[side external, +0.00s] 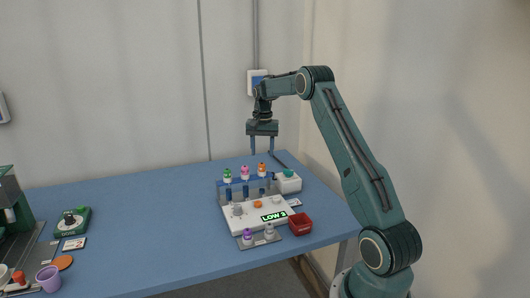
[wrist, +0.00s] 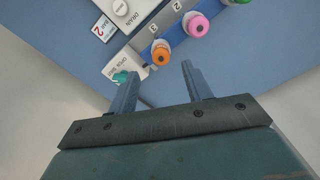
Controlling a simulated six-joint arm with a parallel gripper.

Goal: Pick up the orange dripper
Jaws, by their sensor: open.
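The orange dripper (side external: 261,168) stands in the right-hand place of a blue rack (side external: 222,188), beside a pink dripper (side external: 245,171) and a green dripper (side external: 227,174). In the wrist view the orange dripper (wrist: 160,55) shows from above, ahead of the fingertips and roughly between their lines. My gripper (side external: 262,152) is open and empty, above the rack with its fingers pointing down. In the wrist view its two fingers (wrist: 158,72) are spread apart, and nothing is between them. The orange dripper's lower part is hidden in the rack.
A white box with a teal knob (side external: 289,184) stands close right of the rack. A red bin (side external: 299,223) and purple and grey drippers are at the front. The middle of the blue table (side external: 150,225) is clear.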

